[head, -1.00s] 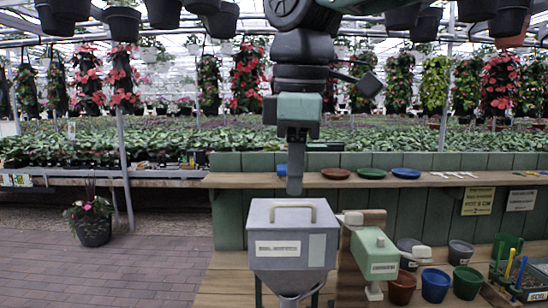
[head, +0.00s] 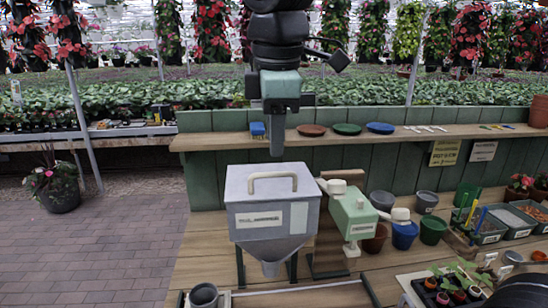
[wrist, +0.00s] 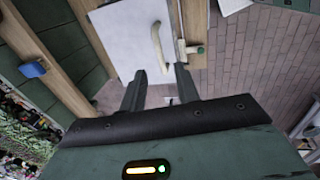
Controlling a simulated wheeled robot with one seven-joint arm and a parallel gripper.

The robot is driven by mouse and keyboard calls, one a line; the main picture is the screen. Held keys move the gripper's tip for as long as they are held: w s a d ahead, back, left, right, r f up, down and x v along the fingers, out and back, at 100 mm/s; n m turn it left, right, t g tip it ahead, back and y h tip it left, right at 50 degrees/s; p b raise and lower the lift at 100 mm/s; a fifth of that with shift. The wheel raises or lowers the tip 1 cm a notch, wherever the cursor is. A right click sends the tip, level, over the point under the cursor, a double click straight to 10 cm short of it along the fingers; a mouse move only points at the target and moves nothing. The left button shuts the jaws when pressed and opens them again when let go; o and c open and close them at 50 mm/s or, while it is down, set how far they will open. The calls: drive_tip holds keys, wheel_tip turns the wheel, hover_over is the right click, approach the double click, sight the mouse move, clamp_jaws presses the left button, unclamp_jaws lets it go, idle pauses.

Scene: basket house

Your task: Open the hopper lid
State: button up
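The grey hopper (head: 272,215) stands on the wooden bench with its lid (head: 270,180) closed. A pale arched handle (head: 272,180) is on top of the lid. My gripper (head: 277,150) hangs above and behind the lid, pointing down, apart from the handle. In the wrist view the two fingers of my gripper (wrist: 158,82) are spread with nothing between them. The lid (wrist: 125,35) and its handle (wrist: 158,45) lie beyond the fingertips there.
A green dispenser box (head: 354,215) stands close to the hopper's right. Several pots, including a blue one (head: 405,235), stand farther right. A shelf (head: 225,142) with saucers and a blue item (head: 257,130) runs behind. A small dark cup (head: 203,296) is at the front.

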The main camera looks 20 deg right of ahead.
hover_over(274, 194)
wheel_tip(274, 194, down, 6)
drive_tip(key=shift+r+p, duration=0.1)
drive_tip(key=shift+p, duration=0.25)
clamp_jaws()
